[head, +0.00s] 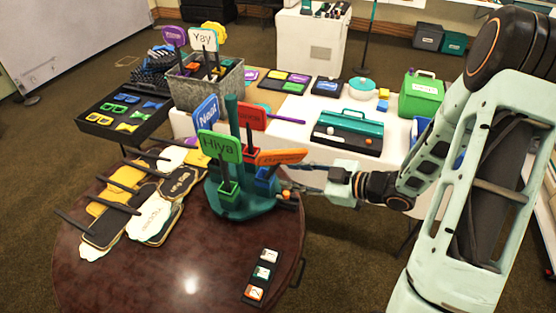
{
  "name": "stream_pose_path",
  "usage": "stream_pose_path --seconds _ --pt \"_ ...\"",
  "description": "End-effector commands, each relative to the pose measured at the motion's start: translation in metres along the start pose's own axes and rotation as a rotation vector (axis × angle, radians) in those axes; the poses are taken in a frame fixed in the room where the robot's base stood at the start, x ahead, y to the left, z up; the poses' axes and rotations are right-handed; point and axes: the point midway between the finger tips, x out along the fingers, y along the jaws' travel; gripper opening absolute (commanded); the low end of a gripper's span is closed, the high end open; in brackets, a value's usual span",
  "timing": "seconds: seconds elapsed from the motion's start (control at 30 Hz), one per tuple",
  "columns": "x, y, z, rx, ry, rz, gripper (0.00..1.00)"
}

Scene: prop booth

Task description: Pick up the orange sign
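The orange sign (281,157) is a small placard with dark lettering, too small to read. It leans to the right in a teal multi-cup stand (245,208) on the round dark table. A blue cup (265,181) of the stand sits just below it. My gripper (296,179) reaches in from the right, with its fingers spread apart just below and right of the sign. Part of the fingers is hard to make out against the stand, and I see nothing held between them.
The stand also holds a green "Hiya" sign (219,146), a blue sign (206,112) and a red sign (251,116). Flat signs (153,216) cover the table's left. Small tiles (263,272) lie in front. A white table (310,105) behind holds boxes.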

Motion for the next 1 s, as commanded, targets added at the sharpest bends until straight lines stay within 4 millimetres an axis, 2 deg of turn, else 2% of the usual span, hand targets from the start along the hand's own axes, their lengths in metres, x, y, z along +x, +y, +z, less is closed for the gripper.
stream_pose_path --seconds 0.17,0.33,0.5,0.8,1.0 --pt "0.011 0.001 -0.004 0.0 0.001 -0.001 0.32" --pt "0.036 0.004 -0.014 -0.002 0.002 -0.003 0.32" --pt "0.059 0.005 -0.012 -0.001 0.0 -0.001 0.32" --pt "0.064 0.005 -0.011 0.0 -0.001 0.001 0.32" --pt "0.064 0.005 -0.011 0.0 -0.001 0.001 0.11"
